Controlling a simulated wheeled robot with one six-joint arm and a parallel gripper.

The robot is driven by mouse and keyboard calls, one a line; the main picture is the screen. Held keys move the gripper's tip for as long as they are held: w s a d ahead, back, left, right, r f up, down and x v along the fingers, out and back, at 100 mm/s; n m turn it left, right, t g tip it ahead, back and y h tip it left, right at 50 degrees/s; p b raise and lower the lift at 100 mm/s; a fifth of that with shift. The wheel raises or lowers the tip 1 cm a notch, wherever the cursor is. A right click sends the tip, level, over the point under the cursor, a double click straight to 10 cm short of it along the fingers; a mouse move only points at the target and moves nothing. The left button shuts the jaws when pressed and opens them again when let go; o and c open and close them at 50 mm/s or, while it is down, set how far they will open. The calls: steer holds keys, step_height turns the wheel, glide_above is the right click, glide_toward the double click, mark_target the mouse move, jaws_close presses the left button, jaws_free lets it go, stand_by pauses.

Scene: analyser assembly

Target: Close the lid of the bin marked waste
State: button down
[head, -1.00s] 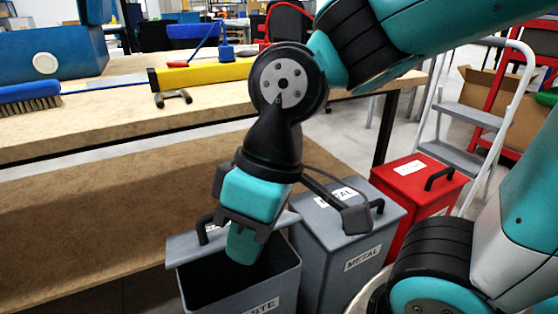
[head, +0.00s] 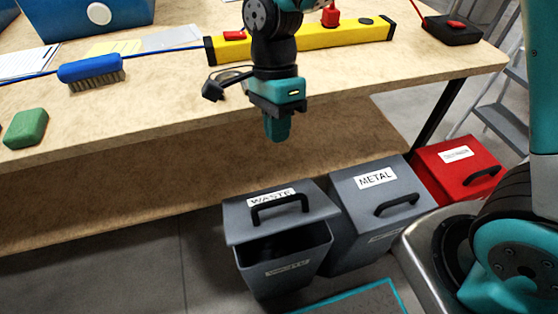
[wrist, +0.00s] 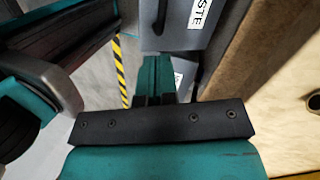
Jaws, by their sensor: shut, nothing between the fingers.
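The grey waste bin (head: 290,275) stands on the floor in front of the bench, in the head view. Its lid (head: 315,204), with a WASTE label and a black handle, is not closed: the dark inside shows between the lid's front edge and the bin's front rim. My teal gripper (head: 277,128) is shut and empty, pointing down, above the bin and apart from it, in front of the bench edge. In the wrist view my shut fingers (wrist: 154,78) lie in front of a grey surface with part of a WASTE label (wrist: 201,14).
The closed grey metal bin (head: 378,185) stands right beside the waste bin, and a red bin (head: 455,165) is farther right. Floor left of the bins is clear.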

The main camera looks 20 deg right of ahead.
steer(key=m+p, duration=0.1)
steer(key=m, duration=0.2)
steer(key=b, duration=0.4)
glide_toward(280, 199)
steer(key=shift+g, duration=0.3)
steer(key=x, duration=0.7)
steer(key=shift+w+f, duration=0.1)
steer(key=shift+f, duration=0.25)
steer(key=shift+a, duration=0.1)
